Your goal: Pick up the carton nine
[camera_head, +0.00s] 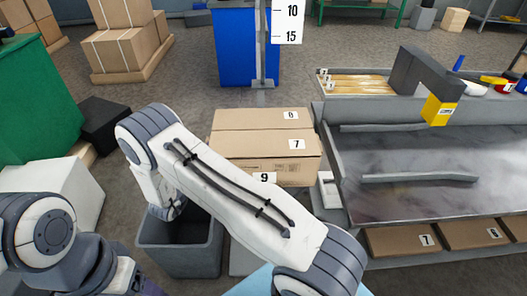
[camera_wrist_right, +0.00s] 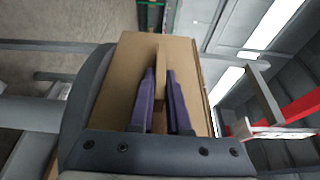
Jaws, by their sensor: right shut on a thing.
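In the right wrist view the two purple fingers of my right gripper (camera_wrist_right: 160,100) are shut on an upright brown piece of a carton (camera_wrist_right: 115,90). No number shows on this carton there. The right gripper is hidden in the head view.
A grey open bin (camera_head: 180,250) stands below my right arm's elbow. A metal-topped workbench (camera_head: 430,165) fills the right side, with cartons (camera_head: 400,241) below it. A blue bin (camera_head: 235,45) and strapped cartons (camera_head: 120,50) stand behind. Clear floor lies between them.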

